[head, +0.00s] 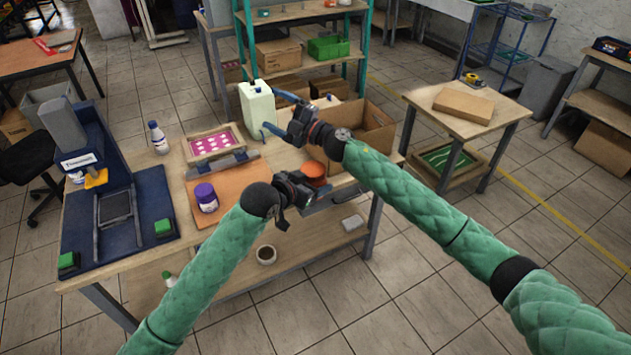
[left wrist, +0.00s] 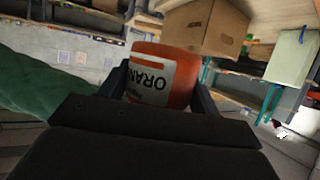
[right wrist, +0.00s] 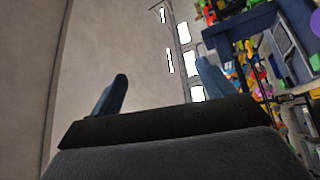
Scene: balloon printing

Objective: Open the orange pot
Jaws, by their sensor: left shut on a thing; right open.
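The orange pot (head: 313,169) is at the front right of the worktable. My left gripper (head: 301,186) is shut around its side. In the left wrist view the orange pot (left wrist: 183,82) sits between the two fingers (left wrist: 160,92), with a white label facing the camera and its lettering upside down. I cannot tell whether the pot touches the table. My right gripper (head: 280,115) is open and empty, behind the pot and a little left of it, near the white jug. The right wrist view shows its blue fingers (right wrist: 162,90) spread with nothing between them.
A white jug (head: 257,108) and an open cardboard box (head: 372,132) stand behind. A purple-lidded pot (head: 206,198) is on an orange-brown board (head: 232,180) at left. A pink-dotted screen frame (head: 211,143) lies farther back. A blue press (head: 113,210) fills the left end.

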